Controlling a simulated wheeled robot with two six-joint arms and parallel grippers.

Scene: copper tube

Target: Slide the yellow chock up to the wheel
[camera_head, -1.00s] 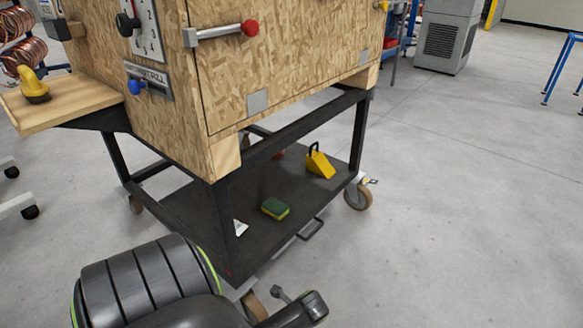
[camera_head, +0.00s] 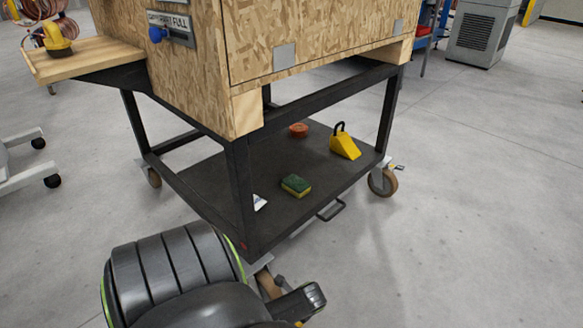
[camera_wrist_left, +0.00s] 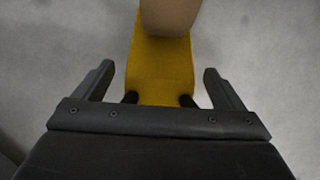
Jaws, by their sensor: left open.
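The yellow chock (camera_wrist_left: 160,70) lies on the floor between the fingers of my left gripper (camera_wrist_left: 158,80), which is open around it in the left wrist view. The brown wheel (camera_wrist_left: 170,15) is straight ahead and overlaps the chock's far end in the picture; I cannot tell whether they touch. In the head view the near caster wheel (camera_head: 268,284) shows under the cart's near corner, partly behind my left arm. A small yellow patch (camera_head: 298,323) shows below the end of my arm; the rest there is hidden. My right gripper is out of view.
A handle (camera_head: 330,210) juts from the shelf edge. The floor at right is clear.

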